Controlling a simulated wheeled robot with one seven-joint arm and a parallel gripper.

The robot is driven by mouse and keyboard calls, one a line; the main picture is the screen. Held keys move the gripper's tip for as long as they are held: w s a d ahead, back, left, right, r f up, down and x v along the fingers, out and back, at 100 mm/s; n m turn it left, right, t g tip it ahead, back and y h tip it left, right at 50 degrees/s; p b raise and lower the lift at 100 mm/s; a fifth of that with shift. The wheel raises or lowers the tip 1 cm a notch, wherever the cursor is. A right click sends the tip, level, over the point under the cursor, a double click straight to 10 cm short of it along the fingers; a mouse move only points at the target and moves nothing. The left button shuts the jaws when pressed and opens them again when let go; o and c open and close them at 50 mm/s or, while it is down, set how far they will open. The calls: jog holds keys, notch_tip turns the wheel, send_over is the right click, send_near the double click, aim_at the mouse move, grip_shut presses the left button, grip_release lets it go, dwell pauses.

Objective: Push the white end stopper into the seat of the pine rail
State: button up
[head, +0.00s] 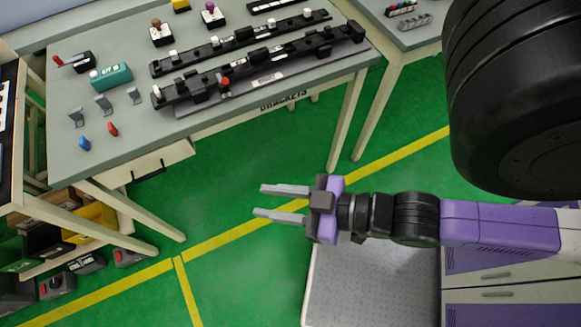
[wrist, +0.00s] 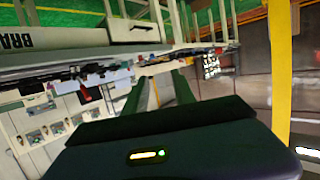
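My gripper (head: 259,201) is open and empty, with its two grey fingers apart over the green floor. It is in front of the workbench (head: 225,120) and away from everything on it. Two long dark rails lie on the bench: a front rail (head: 290,60) and a back rail (head: 240,41). Neither looks pine-coloured from here. Small white pieces sit on both, including one at the front rail's left end (head: 157,92). I cannot tell which is the white end stopper, or make out the seat.
A teal block (head: 111,76), grey clips (head: 103,103), a blue piece (head: 84,143) and a red piece (head: 112,129) lie on the bench's left side. Two knobbed units (head: 161,37) stand behind. A second table (head: 408,35) is at right. The floor before the bench is clear.

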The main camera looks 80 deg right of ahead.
jog(key=shift+y, duration=0.3)
jog(key=s+r, duration=0.1)
jog(key=s+a+r, duration=0.1)
jog(key=s, duration=0.1)
jog(key=shift+s+r, duration=0.25)
jog(key=shift+s, duration=0.05)
dwell(0.6)
